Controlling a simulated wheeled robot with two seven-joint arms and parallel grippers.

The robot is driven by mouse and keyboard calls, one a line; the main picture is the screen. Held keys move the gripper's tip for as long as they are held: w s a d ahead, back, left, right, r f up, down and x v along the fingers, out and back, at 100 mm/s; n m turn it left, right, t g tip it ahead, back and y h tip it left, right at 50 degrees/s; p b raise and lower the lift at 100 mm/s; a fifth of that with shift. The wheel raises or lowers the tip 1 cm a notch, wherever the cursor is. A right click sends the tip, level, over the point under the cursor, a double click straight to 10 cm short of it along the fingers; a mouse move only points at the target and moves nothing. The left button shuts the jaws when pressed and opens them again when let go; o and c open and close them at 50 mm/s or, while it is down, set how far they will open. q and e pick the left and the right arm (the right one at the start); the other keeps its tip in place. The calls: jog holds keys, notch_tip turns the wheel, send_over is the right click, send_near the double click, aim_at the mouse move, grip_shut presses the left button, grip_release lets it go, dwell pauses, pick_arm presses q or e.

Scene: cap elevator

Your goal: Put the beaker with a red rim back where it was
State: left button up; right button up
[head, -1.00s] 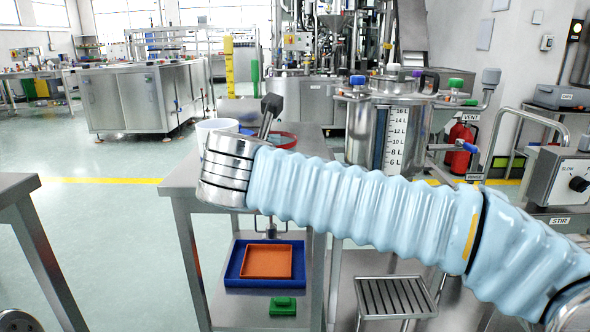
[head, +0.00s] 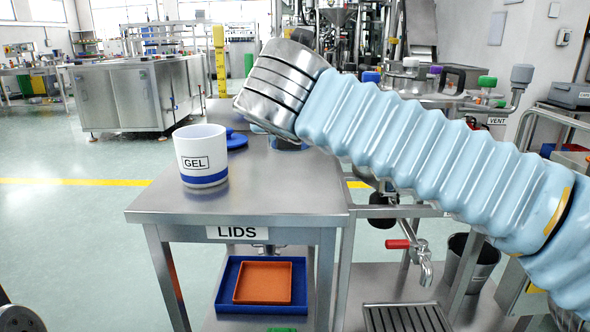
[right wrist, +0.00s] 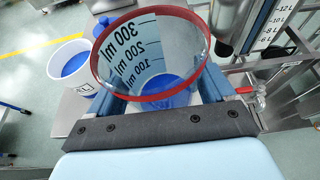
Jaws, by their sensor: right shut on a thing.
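The clear beaker with a red rim (right wrist: 150,62) fills the middle of the right wrist view, with 100, 200 and 300 ml marks and blue at its bottom. My right gripper (right wrist: 160,97) is shut on it, with blue fingers at either side of its body. My left gripper is not in view.
A white GEL tub with a blue band (head: 202,155) stands on the table's left part, with a blue lid (head: 236,139) behind it. The front right of the tabletop is clear. A tank with a red-handled tap (head: 412,255) stands at right.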

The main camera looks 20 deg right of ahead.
jog(key=x, duration=0.3)
jog(key=f+b+x, duration=0.1)
jog(key=x, duration=0.3)
jog(key=s+f+x, duration=0.1)
jog(key=x, duration=0.2)
jog(key=shift+w+d+f, duration=0.15)
jog(key=shift+w+f, duration=0.05)
jog(key=shift+f, duration=0.1)
jog(key=shift+w+d+f, duration=0.1)
jog(key=shift+w+f, duration=0.2)
jog(key=shift+f, duration=0.1)
jog(key=f+b, duration=0.1)
jog(key=f, duration=0.1)
jog(key=w+f+b, duration=0.1)
jog(key=f, duration=0.1)
jog(key=shift+w+d, duration=0.15)
jog(key=shift+d, duration=0.05)
jog(key=shift+f, duration=0.25)
